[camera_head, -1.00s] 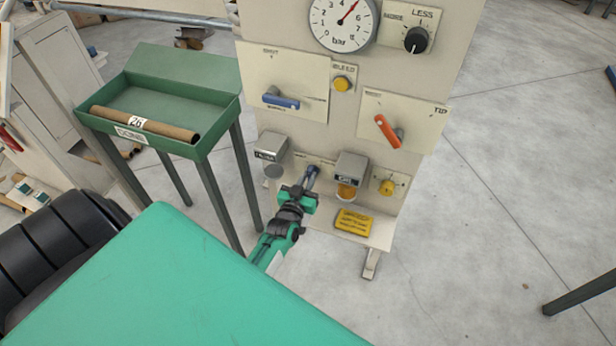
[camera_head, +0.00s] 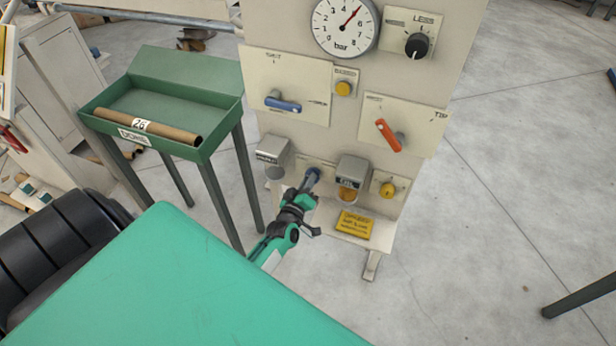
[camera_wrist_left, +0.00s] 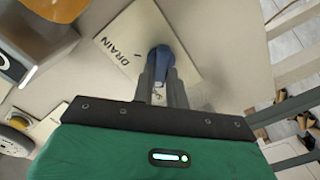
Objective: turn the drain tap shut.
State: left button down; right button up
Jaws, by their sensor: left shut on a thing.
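The drain tap has a dark blue handle (camera_head: 311,177) low on the cream panel, between two grey-capped bowls. In the left wrist view the blue handle (camera_wrist_left: 163,62) stands in front of a plate (camera_wrist_left: 128,46) marked DRAIN. My left gripper (camera_head: 305,193) is shut on this handle, and its fingers (camera_wrist_left: 160,88) lie on both sides of it in the wrist view. The gripper hides part of the tap in the head view. My right gripper is not in view.
Above are a blue lever (camera_head: 283,104), an orange lever (camera_head: 388,135) and a pressure gauge (camera_head: 345,26). An amber bowl (camera_head: 348,193) and a yellow knob (camera_head: 387,189) sit right of the tap. A green tray (camera_head: 213,140) with a cardboard tube stands left.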

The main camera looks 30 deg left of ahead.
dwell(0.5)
pick_arm(q)
jog(key=c, duration=1.4)
grip_release()
jog(key=v, duration=1.4)
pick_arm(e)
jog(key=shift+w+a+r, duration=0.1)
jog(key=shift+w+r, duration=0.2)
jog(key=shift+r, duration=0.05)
pick_arm(q)
jog(key=shift+a, duration=0.15)
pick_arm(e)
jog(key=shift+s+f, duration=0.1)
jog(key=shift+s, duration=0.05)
